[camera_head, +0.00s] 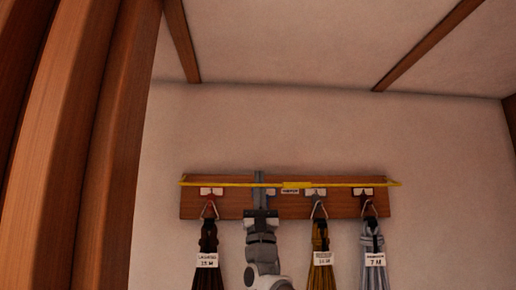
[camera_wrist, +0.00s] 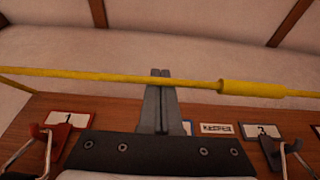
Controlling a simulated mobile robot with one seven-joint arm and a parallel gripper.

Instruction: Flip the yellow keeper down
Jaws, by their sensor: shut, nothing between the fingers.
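The yellow keeper (camera_head: 231,184) is a thin bar running across the upper front of a wooden rack board (camera_head: 229,204) on the wall. It has a thicker yellow sleeve (camera_head: 292,185) near its middle. In the wrist view the keeper (camera_wrist: 110,76) crosses the whole picture, with its sleeve (camera_wrist: 252,89) right of the fingers. My gripper (camera_head: 260,178) is shut and empty, its fingers pointing up at the bar. In the wrist view the fingertips (camera_wrist: 160,73) overlap the bar left of the sleeve. I cannot tell whether they touch it.
Coiled lines with tags hang below the board: a dark one (camera_head: 208,240) at left, a brown one (camera_head: 321,245) and a grey one (camera_head: 372,240) at right. Numbered hooks (camera_wrist: 70,119) flank the gripper. A wooden post (camera_head: 90,150) fills the left side.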

